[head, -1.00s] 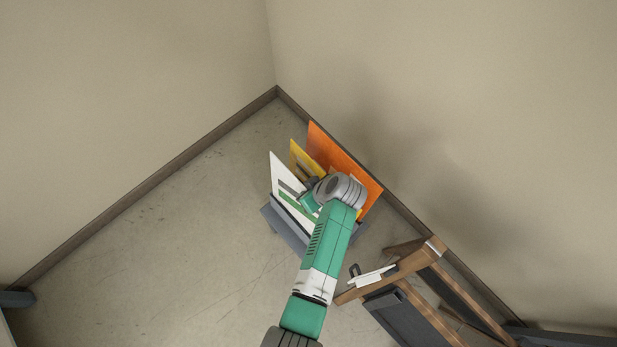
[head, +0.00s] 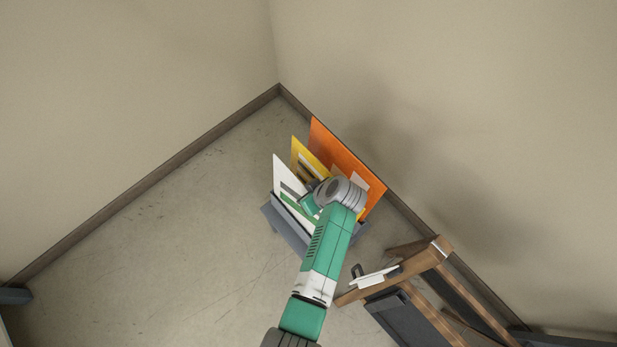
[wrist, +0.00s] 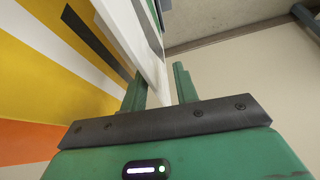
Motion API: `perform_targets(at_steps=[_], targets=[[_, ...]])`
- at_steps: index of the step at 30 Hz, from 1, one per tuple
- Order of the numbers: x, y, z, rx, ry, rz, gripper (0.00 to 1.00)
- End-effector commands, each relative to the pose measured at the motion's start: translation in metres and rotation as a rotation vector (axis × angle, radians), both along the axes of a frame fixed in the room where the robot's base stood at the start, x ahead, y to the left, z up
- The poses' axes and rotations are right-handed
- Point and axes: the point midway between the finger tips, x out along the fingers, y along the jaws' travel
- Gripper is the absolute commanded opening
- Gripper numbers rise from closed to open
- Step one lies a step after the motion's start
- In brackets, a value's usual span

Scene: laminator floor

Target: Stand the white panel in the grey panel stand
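The white panel (head: 283,178), with a dark bar and a green stripe, stands on edge at the left side of the grey panel stand (head: 285,228), roughly parallel to the other panels. Its lower part is partly hidden by my arm, so its seating in a slot cannot be seen. My gripper (wrist: 160,85) is at the panel's near edge. In the wrist view its two green fingers are apart, one on each side of the white panel (wrist: 130,40), with a narrow gap visible at the right finger. In the head view my wrist hides the fingers.
A yellow panel (head: 298,151) and a taller orange panel (head: 335,154) stand to the right of the white one, close to the wall. A wooden-framed rack (head: 420,259) with a white object (head: 372,278) stands at lower right. The floor at left is clear.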

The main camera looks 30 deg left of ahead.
Motion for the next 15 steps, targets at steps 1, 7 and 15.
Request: perform_targets(at_steps=[1, 7, 15], targets=[[0.000, 0.000, 0.000, 0.000, 0.000, 0.000, 0.30], [-0.001, -0.009, 0.018, 0.001, -0.003, -0.003, 0.30], [-0.006, -0.033, 0.061, 0.001, -0.001, -0.001, 0.30]])
